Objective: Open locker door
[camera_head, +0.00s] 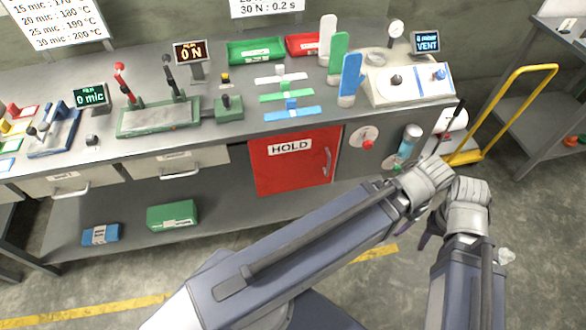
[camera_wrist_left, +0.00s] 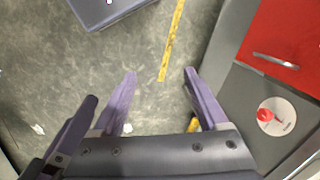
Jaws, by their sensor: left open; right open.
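The red locker door (camera_head: 289,168) marked HOLD is closed under the bench. Its pale vertical handle (camera_head: 327,162) is on its right side. The door also shows at the upper right of the left wrist view (camera_wrist_left: 290,35), with its handle (camera_wrist_left: 275,61). My left gripper (camera_wrist_left: 160,73) is open and empty over the floor, apart from the door and to one side of it. In the head view its fingers are mostly hidden by my arms. My right gripper (camera_head: 462,205) is open at the lower right, close to the left wrist, its fingers largely hidden. Neither touches the door.
A grey panel with a red knob (camera_head: 367,144) on a pale disc is right of the door. A blue-and-white canister (camera_head: 409,140) is beside it. A yellow-handled cart (camera_head: 520,75) stands at right. Small tools and trays crowd the bench top (camera_head: 235,150). The floor before the bench is open.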

